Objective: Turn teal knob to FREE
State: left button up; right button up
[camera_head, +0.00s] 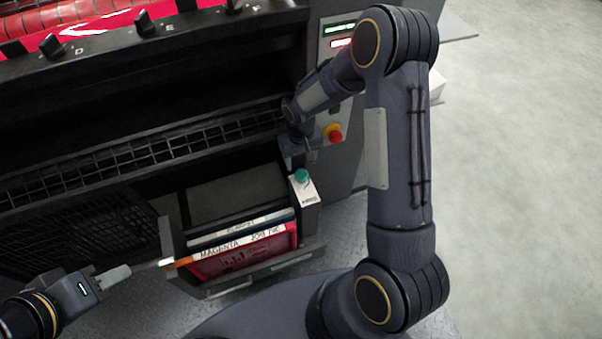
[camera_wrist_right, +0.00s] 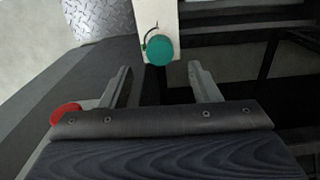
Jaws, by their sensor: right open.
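The teal knob (camera_head: 301,175) sits on a small white plate (camera_head: 306,191) at the right end of the open holder. In the right wrist view the teal knob (camera_wrist_right: 160,50) lies beyond the fingertips, roughly centred between them, with a dark curved mark beside it on the plate. I cannot read any lettering there. My right gripper (camera_wrist_right: 157,80) is open and empty, short of the knob. In the head view my right gripper (camera_head: 298,158) is just above the knob, its fingers partly hidden. My left gripper (camera_head: 122,272) is at the lower left, away from the knob; its jaws are too small to judge.
A red emergency button (camera_head: 335,136) on a yellow base is close to my right wrist; a red button (camera_wrist_right: 66,113) also shows in the wrist view. A mesh grille (camera_head: 140,155) runs behind. Open floor (camera_head: 520,180) lies right.

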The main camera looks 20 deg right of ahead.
aim_at(301, 173)
notch_tip(301, 173, down, 6)
jog(key=shift+b, duration=0.55)
jog(key=shift+c, duration=0.5)
jog(key=c, duration=0.9)
